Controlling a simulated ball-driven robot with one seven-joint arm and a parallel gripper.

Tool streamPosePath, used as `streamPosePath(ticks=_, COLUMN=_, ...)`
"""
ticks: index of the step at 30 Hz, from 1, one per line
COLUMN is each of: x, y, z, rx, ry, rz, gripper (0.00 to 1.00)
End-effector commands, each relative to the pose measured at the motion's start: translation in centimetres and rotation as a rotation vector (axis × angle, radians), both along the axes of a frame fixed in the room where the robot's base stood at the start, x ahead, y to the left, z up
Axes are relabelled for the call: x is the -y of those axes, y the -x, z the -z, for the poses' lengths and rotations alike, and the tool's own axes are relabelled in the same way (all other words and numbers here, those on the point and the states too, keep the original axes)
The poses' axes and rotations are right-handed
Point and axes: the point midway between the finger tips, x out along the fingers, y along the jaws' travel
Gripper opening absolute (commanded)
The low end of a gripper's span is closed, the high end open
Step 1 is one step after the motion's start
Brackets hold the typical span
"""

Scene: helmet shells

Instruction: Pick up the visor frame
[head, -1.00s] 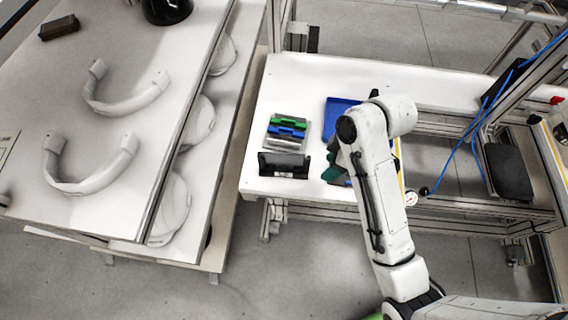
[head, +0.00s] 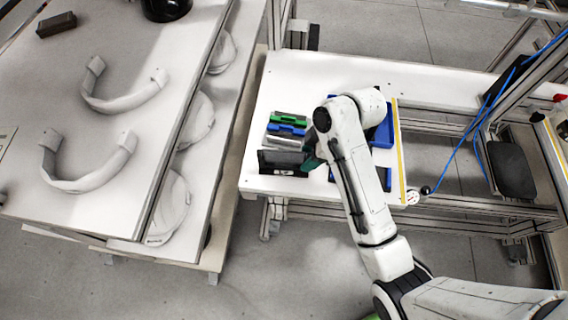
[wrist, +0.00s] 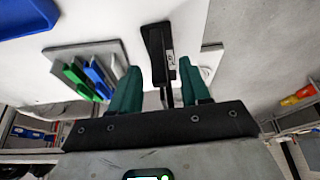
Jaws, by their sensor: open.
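A black, thin, upright piece (head: 283,162), which I take to be the visor frame, stands at the front left of the white bench. In the wrist view the black piece (wrist: 156,45) has a small white label and lies ahead, between the lines of my two green fingers. My gripper (wrist: 160,70) is open, with a finger on each side of that line. I cannot tell whether the piece is between the fingertips or just beyond them. In the head view my gripper (head: 312,155) is at the right end of the black piece, partly hidden by my arm.
A grey holder with green and blue pieces (head: 287,127) stands just behind the black piece. Blue trays (head: 383,133) lie to the right, partly behind my arm. The white bench (head: 330,72) is clear at the back. White U-shaped parts (head: 88,170) lie on the left table.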

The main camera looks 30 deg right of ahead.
Motion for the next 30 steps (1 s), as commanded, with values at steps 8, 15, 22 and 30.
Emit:
streamPosePath(ticks=8, x=-1.1, y=-0.7, z=2.7, rx=-0.002, ry=0.001, rz=0.002, gripper=0.46)
streamPosePath(ticks=15, x=-1.2, y=-0.8, z=2.9, rx=0.0, ry=0.001, rz=0.001, gripper=0.46)
streamPosePath(ticks=22, x=-1.2, y=-0.8, z=2.9, rx=0.0, ry=0.001, rz=0.001, gripper=0.24)
streamPosePath(ticks=30, x=-1.2, y=-0.8, z=2.9, rx=0.0, ry=0.001, rz=0.001, gripper=0.0)
